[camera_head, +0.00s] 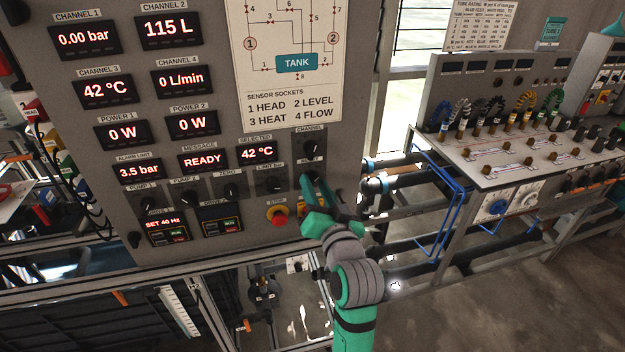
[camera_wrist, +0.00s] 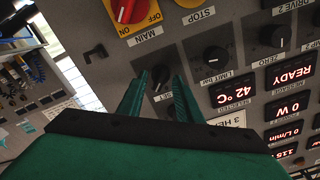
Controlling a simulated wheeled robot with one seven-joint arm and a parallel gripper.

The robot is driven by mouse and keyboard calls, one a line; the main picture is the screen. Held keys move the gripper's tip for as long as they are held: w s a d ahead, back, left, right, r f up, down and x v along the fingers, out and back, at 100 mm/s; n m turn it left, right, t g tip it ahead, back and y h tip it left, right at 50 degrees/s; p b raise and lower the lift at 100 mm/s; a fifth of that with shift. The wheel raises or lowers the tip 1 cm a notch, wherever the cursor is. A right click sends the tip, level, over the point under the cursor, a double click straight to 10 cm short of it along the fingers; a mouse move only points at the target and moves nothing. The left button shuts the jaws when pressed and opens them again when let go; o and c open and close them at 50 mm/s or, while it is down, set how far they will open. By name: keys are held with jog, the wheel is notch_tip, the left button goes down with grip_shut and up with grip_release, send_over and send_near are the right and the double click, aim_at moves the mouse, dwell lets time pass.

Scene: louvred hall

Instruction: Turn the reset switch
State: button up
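The reset switch is a small dark round knob on the grey control panel. In the wrist view the reset switch (camera_wrist: 160,76) shows between the tips of my two green fingers, above a partly covered label. My gripper (camera_wrist: 160,86) is open, with one finger on each side of the knob; a gap seems to show on both sides. Whether the fingertips reach around the knob in depth I cannot tell. In the head view my gripper (camera_head: 313,185) points at the panel just below the RESET label (camera_head: 311,161) and hides most of the knob.
A limit knob (camera_head: 275,185) and a red stop button (camera_head: 278,214) on yellow sit left of my gripper. The channel knob (camera_head: 311,147) is above. A red main switch (camera_wrist: 129,8) is close by. Pipes (camera_head: 385,185) and a bench (camera_head: 500,165) stand to the right.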

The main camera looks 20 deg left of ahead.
jog(key=v, duration=0.6)
jog(key=shift+s, duration=0.1)
dwell(0.3)
